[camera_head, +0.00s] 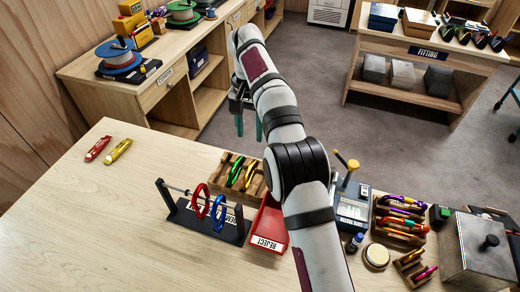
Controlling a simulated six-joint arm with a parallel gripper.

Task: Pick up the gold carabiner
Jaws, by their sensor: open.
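My gripper (249,126) hangs past the table's far edge with its two teal fingers apart and nothing visible between them. A yellow-gold carabiner (250,175) appears to stand in a slotted wooden rack (224,187), next to a green one (236,170). The rack is below my gripper in the picture, and my arm stands close to its right side. A slim yellow-gold piece (118,150) also lies flat at the table's left, beside a red one (97,149). It is too small to tell whether that piece is a carabiner.
A black stand (205,222) with red (200,202) and blue (218,213) rings on its rod is left of a red reject tray (270,226). Right of my arm are a test device (351,210), a rack of colourful gear (399,222) and a metal box (476,250). The table's left front is clear.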

